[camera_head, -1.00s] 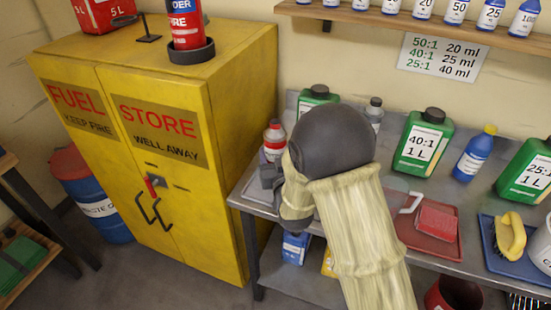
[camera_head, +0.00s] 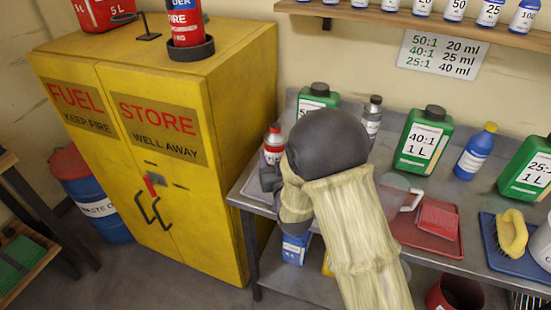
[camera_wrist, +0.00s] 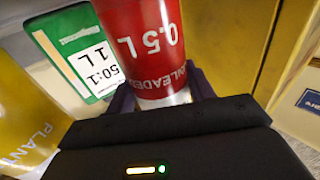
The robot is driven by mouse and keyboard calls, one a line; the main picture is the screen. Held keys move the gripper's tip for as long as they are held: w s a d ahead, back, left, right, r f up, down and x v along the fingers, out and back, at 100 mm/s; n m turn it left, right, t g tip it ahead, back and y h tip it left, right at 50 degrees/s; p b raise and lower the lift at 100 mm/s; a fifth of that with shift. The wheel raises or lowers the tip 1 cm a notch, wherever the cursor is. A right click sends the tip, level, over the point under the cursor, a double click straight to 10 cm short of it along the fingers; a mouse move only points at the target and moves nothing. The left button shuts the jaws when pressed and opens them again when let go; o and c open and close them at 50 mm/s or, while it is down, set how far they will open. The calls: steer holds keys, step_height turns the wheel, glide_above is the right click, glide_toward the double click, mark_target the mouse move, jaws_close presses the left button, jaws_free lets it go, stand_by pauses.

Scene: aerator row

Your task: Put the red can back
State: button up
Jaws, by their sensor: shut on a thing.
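The red can (camera_wrist: 148,40) fills the top middle of the wrist view, marked "0.5 L" and "UNLEADED" upside down. My gripper (camera_wrist: 163,96) is shut on it, with a dark finger on each side. In the head view the can's red-and-white upper part (camera_head: 273,146) shows above the left end of the metal bench. There my gripper (camera_head: 268,178) is partly hidden by my arm. I cannot tell whether the can's base touches anything.
The yellow fuel store (camera_head: 225,130) is closed, left of the bench (camera_head: 460,190). Green 50:1 (camera_head: 316,100) and 40:1 (camera_head: 424,140) bottles stand behind and right of my arm. A clear jug (camera_head: 398,195) is close on its right. A red 5 L can (camera_head: 100,12) stands on the store.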

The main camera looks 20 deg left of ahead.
steer(key=shift+s+d+f, duration=0.1)
steer(key=shift+s+f, duration=0.05)
steer(key=shift+f, duration=0.65)
steer(key=o, duration=1)
steer(key=shift+o, duration=0.2)
steer(key=shift+r+p, duration=0.45)
steer(key=shift+p, duration=0.25)
steer(key=v, duration=0.2)
steer(key=b+v, duration=0.1)
steer(key=v, duration=0.2)
steer(key=b+v, duration=0.1)
steer(key=v, duration=0.2)
steer(key=shift+s+r, duration=0.1)
steer(key=shift+r, duration=0.2)
steer(key=p, duration=0.3)
steer(key=shift+s+d+r, duration=0.2)
steer(key=shift+s+r, duration=0.05)
steer(key=shift+s, duration=0.05)
steer(key=shift+p+v, duration=1.25)
steer(key=shift+p, duration=1.8)
